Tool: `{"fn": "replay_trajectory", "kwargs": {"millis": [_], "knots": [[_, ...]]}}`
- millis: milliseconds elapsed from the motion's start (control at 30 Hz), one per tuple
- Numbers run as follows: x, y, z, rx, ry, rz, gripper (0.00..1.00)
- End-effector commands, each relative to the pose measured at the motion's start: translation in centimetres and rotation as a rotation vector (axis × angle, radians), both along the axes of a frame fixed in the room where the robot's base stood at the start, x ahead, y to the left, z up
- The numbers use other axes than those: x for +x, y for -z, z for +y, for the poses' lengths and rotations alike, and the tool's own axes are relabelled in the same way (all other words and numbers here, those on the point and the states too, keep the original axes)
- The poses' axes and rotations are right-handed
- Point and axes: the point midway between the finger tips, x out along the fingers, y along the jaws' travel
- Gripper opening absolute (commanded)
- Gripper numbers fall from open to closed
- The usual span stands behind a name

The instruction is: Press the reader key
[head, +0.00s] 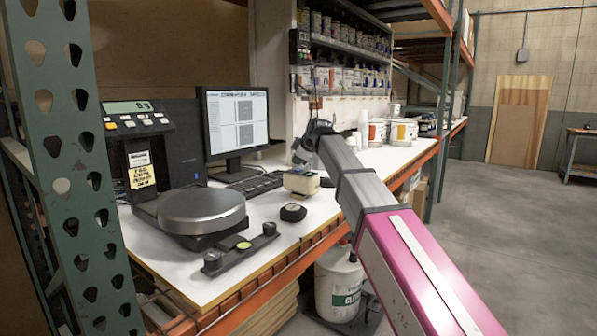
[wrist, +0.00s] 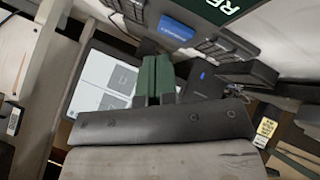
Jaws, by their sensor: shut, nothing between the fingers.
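My gripper (head: 303,152) is above the back of the white counter in the head view, near the right edge of the monitor. In the wrist view its green fingers (wrist: 154,80) are together and empty. I cannot tell for sure which part is the reader key. A dark sign with the cut-off letters "RE" (wrist: 228,8) shows at the top of the wrist view. Any contact cannot be made out.
The counter (head: 330,170) holds a monitor (head: 238,122), a keyboard (head: 255,185), a scale with a round metal pan (head: 201,209), a black puck (head: 293,212) and a small cream-topped block (head: 301,181). Shelves of cans (head: 345,77) stand behind. A green perforated post (head: 75,150) stands at left.

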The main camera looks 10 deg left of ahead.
Motion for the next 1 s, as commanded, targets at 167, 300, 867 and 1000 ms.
{"fn": "replay_trajectory", "kwargs": {"millis": [167,300,867,1000], "knots": [[-0.01,0.05,-0.01,0.000,0.000,0.000,0.00],[-0.01,0.39,-0.02,0.000,0.000,0.000,0.00],[0.00,0.87,-0.01,0.000,0.000,0.000,0.00],[-0.01,0.97,-0.01,0.000,0.000,0.000,0.00]]}}
